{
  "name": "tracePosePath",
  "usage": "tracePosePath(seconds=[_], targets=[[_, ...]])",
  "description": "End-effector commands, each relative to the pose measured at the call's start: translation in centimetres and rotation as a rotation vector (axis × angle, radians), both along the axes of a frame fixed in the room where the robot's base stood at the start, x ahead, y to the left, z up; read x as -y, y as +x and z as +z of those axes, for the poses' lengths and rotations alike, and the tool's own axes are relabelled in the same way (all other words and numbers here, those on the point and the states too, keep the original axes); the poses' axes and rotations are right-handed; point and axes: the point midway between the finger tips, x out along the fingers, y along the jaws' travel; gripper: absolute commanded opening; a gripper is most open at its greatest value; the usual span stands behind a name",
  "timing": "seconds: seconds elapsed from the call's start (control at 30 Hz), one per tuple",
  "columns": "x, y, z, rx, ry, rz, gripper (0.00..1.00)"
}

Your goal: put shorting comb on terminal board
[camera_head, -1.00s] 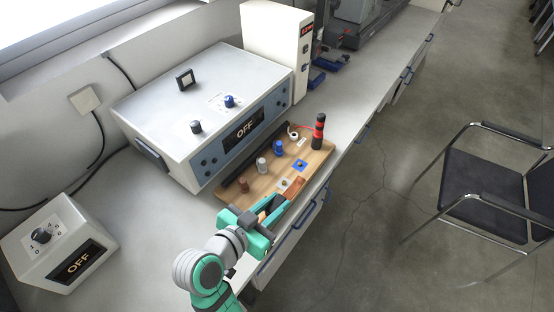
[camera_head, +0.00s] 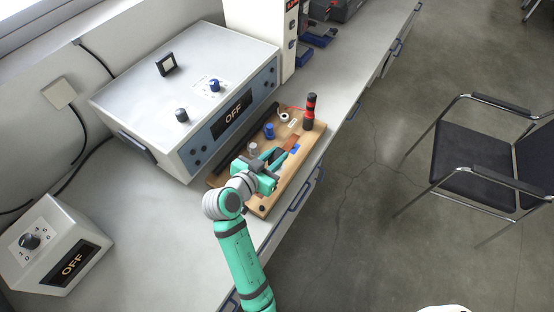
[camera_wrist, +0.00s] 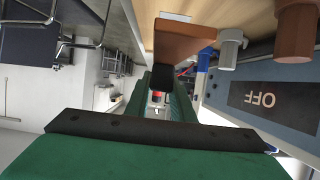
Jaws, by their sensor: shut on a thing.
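The terminal board (camera_head: 309,148) is a wooden board along the bench front in the head view, with a grey post (camera_head: 253,148), a blue post (camera_head: 269,131) and a red-and-black post (camera_head: 310,112). My gripper (camera_head: 275,158) is over the board, shut on the shorting comb (camera_head: 291,141), a copper-brown piece. In the wrist view the comb (camera_wrist: 183,38) projects from between the green fingers, close to the wood (camera_wrist: 225,10). A brown post (camera_wrist: 295,35) shows at right there; my arm hides it in the head view. I cannot tell whether the comb touches the board.
A large box with an OFF display (camera_head: 190,90) stands directly behind the board. A smaller OFF box (camera_head: 55,245) is at lower left. A white tower (camera_head: 262,35) stands at the back. The bench edge runs close along the board's front; a chair (camera_head: 485,150) is to the right.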

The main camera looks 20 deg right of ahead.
Motion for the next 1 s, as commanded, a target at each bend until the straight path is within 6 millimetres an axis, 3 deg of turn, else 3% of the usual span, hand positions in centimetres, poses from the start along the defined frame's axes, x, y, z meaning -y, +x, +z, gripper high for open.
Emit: tracePosePath(seconds=[0.33, 0.53, 0.93, 0.97, 1.0], targets=[[0.9, 1.6, -2.2, 0.000, -0.001, 0.001, 0.00], [0.9, 1.5, -4.8, -0.001, -0.001, 0.001, 0.00], [0.8, 1.5, -5.4, 0.000, -0.001, 0.001, 0.00], [0.8, 1.5, -5.4, 0.000, -0.001, 0.001, 0.26], [0.8, 1.5, -5.4, 0.000, -0.001, 0.001, 0.36]])
